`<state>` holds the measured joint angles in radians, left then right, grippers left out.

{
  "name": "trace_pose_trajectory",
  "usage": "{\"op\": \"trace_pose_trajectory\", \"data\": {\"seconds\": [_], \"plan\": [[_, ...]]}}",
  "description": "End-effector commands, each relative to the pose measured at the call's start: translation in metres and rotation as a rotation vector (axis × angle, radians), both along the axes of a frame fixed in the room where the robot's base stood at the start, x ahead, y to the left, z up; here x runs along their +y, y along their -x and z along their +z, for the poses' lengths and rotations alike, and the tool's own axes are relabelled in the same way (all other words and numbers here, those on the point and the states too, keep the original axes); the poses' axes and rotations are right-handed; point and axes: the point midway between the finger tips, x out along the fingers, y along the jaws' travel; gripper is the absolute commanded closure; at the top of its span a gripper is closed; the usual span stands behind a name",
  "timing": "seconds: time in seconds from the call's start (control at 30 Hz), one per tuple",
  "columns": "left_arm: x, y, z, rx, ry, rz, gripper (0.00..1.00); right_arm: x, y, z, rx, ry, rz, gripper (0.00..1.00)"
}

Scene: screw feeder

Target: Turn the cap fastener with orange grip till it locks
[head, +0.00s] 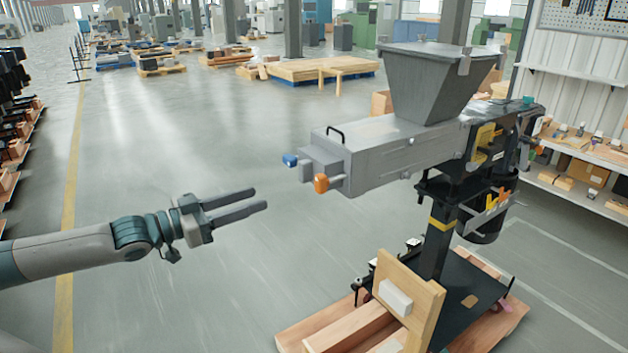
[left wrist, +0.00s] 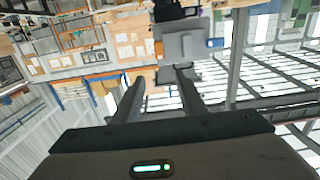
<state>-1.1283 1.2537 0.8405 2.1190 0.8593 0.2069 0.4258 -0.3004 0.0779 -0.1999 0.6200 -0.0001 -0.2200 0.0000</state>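The cap fastener with orange grip (head: 321,183) is on the front end of the grey screw feeder (head: 375,150). A blue-gripped fastener (head: 290,160) is on the same end, to its left. My left gripper (head: 258,199) is open and empty, in mid-air left of and slightly below the orange grip, apart from it. In the left wrist view the open fingers (left wrist: 161,78) point toward the feeder end, where the orange grip (left wrist: 158,48) and the blue grip (left wrist: 215,42) show small. My right gripper is in neither view.
A grey hopper (head: 435,85) tops the feeder, which stands on a black post (head: 436,240) above a wooden pallet (head: 335,325). Shelves (head: 585,170) line the right wall. The floor around my left arm is clear.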

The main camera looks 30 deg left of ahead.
Motion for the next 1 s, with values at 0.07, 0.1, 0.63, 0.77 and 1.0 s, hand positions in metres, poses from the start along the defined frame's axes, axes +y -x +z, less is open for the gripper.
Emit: {"op": "trace_pose_trajectory", "data": {"seconds": [0.07, 0.1, 0.63, 0.77, 1.0], "plan": [[-0.001, -0.002, -0.001, -0.001, 0.001, 0.0, 0.62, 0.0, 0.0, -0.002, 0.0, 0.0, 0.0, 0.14], [-0.001, -0.003, -0.001, -0.001, 0.0, 0.0, 0.62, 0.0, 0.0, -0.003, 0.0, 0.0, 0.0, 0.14], [-0.013, -0.033, -0.001, -0.003, 0.001, 0.003, 0.62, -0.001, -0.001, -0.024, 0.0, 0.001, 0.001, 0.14], [-0.015, -0.038, -0.001, -0.003, 0.0, 0.003, 0.62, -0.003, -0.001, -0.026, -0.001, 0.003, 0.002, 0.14], [-0.019, -0.047, -0.001, -0.003, 0.0, 0.002, 0.62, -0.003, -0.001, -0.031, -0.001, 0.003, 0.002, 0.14]]}}
